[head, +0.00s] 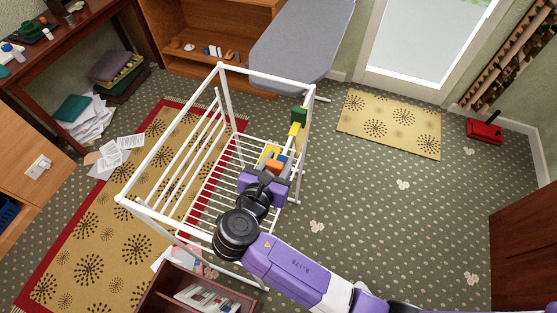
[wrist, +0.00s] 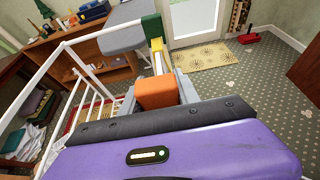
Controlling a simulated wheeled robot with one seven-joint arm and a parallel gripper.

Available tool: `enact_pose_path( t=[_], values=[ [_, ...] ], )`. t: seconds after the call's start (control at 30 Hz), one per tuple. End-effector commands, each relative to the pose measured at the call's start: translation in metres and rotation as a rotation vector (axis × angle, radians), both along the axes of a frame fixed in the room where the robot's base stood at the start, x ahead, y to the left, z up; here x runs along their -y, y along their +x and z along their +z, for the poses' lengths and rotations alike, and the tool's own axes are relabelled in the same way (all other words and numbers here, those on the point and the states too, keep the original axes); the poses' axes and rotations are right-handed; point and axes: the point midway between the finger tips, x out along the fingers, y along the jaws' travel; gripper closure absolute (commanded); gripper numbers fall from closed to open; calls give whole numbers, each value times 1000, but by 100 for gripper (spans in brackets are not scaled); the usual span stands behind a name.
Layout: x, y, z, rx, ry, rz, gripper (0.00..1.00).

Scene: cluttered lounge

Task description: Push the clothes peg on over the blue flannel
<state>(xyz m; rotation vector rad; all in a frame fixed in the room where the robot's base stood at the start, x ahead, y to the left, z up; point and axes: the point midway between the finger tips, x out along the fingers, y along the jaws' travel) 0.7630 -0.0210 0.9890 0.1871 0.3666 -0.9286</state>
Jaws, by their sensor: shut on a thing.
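My gripper (head: 276,161) is shut on an orange block-like piece, which I take to be the clothes peg (head: 273,165). In the wrist view the orange peg (wrist: 156,94) sits between the two grey fingers. It is by the right top rail of a white drying rack (head: 170,115). A small blue patch (head: 283,158) shows beside the peg in the head view; I cannot tell whether it is the blue flannel or part of a finger. No blue flannel shows clearly in the wrist view. I cannot tell whether the peg touches the rail or cloth.
Farther along the same rail are a yellow piece (head: 294,129) and a green piece (head: 299,114). Another yellow piece (head: 269,153) is beside the gripper. An ironing board (head: 300,45) stands behind the rack. Patterned floor to the right is mostly clear.

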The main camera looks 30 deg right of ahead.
Motion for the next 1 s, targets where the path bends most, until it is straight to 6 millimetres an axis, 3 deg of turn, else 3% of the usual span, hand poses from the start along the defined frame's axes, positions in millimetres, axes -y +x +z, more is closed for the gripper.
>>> enact_pose_path(
  t=[0.67, 0.7, 0.8, 1.0],
  values=[
    [0, 0, -3, 0, 0, 0, 100],
    [0, 0, -3, 0, 0, 0, 54],
    [0, 0, -3, 0, 0, 0, 37],
    [0, 0, -3, 0, 0, 0, 37]
  ],
)
